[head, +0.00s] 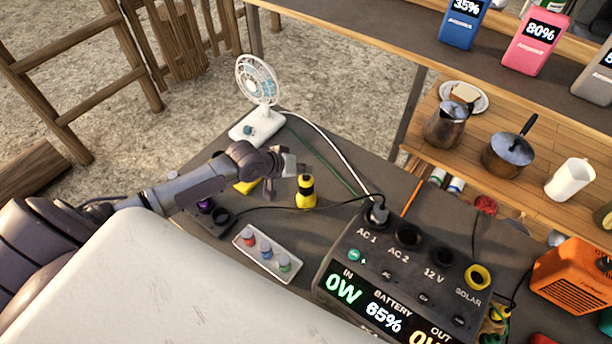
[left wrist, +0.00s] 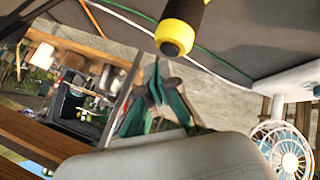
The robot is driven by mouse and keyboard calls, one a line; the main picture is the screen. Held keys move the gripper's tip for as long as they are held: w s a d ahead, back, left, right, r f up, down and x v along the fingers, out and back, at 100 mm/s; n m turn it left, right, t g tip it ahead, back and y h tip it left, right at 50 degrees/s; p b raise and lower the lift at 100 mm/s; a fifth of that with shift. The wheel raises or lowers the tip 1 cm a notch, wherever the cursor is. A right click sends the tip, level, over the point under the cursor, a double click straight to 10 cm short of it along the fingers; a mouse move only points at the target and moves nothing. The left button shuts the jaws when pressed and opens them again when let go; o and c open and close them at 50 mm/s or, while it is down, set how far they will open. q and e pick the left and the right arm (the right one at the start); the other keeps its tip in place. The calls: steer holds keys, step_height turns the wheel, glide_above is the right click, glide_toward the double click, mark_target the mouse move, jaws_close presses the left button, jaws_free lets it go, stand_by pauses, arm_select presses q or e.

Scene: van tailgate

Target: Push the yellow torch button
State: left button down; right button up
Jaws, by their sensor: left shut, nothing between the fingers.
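The yellow torch (head: 306,192) stands upright on the grey table, yellow with a black band around its middle. My left gripper (head: 283,175) is just left of the torch, close to its upper part, shut and empty. I cannot tell whether it touches the torch. The left wrist view shows the yellow and black torch (left wrist: 178,30) at the top, partly cut off by the frame. The button cannot be made out in either view. My right gripper is not in view.
A white fan (head: 258,82) stands behind the arm. A light tray with several coloured knobs (head: 267,252) lies in front. The power station (head: 395,285) is to the right, with a black cable running from its socket past the torch. Another yellow thing (head: 246,187) lies partly behind my arm.

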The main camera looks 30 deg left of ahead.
mark_target(303, 178)
arm_select(q)
steer(key=shift+f, duration=0.45)
steer(key=shift+f, duration=0.2)
stand_by(0.4)
steer(key=shift+r+p, duration=0.65)
steer(key=shift+p, duration=0.05)
step_height(303, 178, up, 6)
steer(key=p, duration=0.6)
steer(key=shift+r+p, duration=0.1)
steer(key=shift+p, duration=0.25)
steer(key=shift+s, duration=0.1)
